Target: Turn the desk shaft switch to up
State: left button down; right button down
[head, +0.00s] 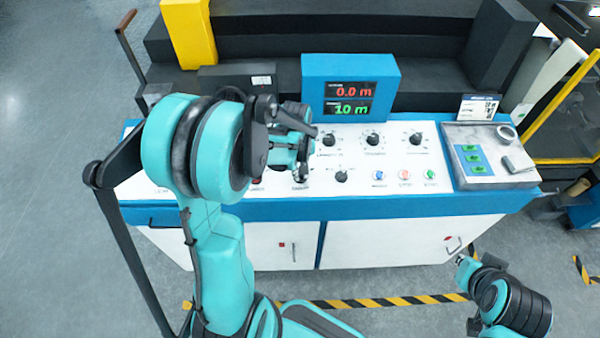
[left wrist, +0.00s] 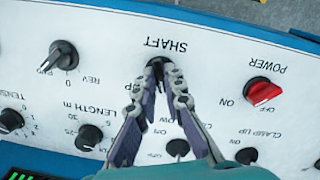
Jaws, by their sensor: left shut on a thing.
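The desk's control panel (head: 455,190) is white with a blue edge and carries several knobs. In the left wrist view the panel appears upside down, and the black shaft switch (left wrist: 155,64) sits by the printed word SHAFT. My left gripper (left wrist: 157,84) has its fingertips closed around this switch. A label by the right finger is partly covered, and the switch's pointing direction is hidden by the fingers. In the head view my left gripper (head: 301,172) reaches down to the panel, and the switch is hidden there. My right gripper (head: 464,261) hangs low in front of the desk, too small to read.
A red power switch (left wrist: 262,92) and a black rev knob (left wrist: 60,56) flank the shaft switch. The blue display box (head: 350,84) reads 0.0 m and 10 m. A grey tray (head: 485,137) lies on the desk's right end.

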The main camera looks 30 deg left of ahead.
pick_arm(q)
jog(key=m+b, duration=0.1)
jog(key=m, duration=0.5)
jog(key=shift+d+f, duration=0.1)
jog(key=shift+f, duration=0.05)
jog(key=m+y, duration=0.1)
jog(key=m, duration=0.2)
jog(key=shift+m+g+b, duration=0.3)
jog(key=shift+m, duration=0.1)
jog(key=shift+d+m, duration=0.1)
jog(key=shift+m, duration=1.5)
jog(key=shift+s, duration=0.1)
jog(key=c, duration=1.6)
grip_release()
